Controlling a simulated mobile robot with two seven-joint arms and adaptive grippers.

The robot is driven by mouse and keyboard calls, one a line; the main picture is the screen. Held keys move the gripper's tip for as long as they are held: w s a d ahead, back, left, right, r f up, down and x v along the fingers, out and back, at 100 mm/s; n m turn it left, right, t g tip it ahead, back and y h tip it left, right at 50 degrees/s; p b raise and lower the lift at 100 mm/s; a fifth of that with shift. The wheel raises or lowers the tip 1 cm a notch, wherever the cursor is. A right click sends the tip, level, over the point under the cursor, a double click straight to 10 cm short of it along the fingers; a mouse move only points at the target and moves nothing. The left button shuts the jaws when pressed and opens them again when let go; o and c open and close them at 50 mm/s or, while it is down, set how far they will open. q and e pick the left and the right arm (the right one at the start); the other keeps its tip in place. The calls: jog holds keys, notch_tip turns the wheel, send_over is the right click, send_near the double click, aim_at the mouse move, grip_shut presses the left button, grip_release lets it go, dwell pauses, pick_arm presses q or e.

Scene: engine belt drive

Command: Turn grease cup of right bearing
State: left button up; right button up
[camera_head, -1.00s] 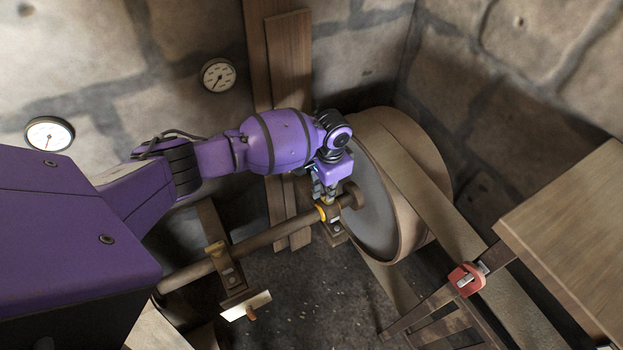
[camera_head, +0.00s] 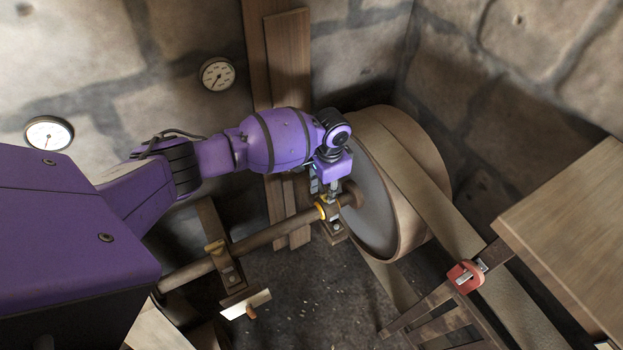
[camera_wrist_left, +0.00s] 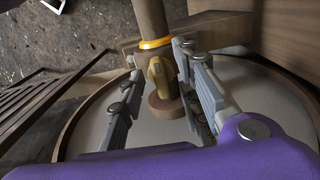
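The right bearing (camera_head: 336,232) carries the brown shaft (camera_head: 275,235) beside the big pulley (camera_head: 372,205). The brass grease cup (camera_wrist_left: 158,77) stands up from the bearing in the left wrist view. My left gripper (camera_head: 324,192) is over the bearing, pointing down. In the left wrist view its fingers (camera_wrist_left: 160,65) are apart, one on each side of the grease cup, with gaps visible. My right gripper is not seen.
A second bearing (camera_head: 228,275) with a brass top holds the shaft farther left. A white plate (camera_head: 246,304) lies near it. A flat belt (camera_head: 420,185) runs over the pulley. A red fitting (camera_head: 466,277) and a wooden table (camera_head: 570,225) are at right. Two gauges (camera_head: 217,74) hang on the wall.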

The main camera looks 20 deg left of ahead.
pick_arm(q)
jog(key=shift+w+r, duration=0.1)
jog(key=shift+r, duration=0.1)
notch_tip(320, 180, up, 12)
dwell(0.4)
jog(key=shift+f, duration=0.1)
jog(key=s+d+f+n+t+h+p, duration=0.15)
jog(key=s+d+f, duration=0.25)
jog(key=s+f, duration=0.4)
jog(key=s+d+f+n+t+h+p, duration=0.1)
jog(key=s+d+f+t+h, duration=0.25)
jog(key=s+f, duration=0.5)
jog(key=s+a+r+n+t+y, duration=0.1)
jog(key=s+a+n+y, duration=0.1)
jog(key=s+a, duration=0.3)
jog(key=s+a+r+n+t+y+p, duration=0.1)
jog(key=s+a, duration=0.4)
jog(key=s, duration=0.8)
jog(key=shift+s+r+n+t+y+p, duration=0.3)
jog(key=shift+s+n+t+y, duration=0.1)
jog(key=shift+n+t+y, duration=0.5)
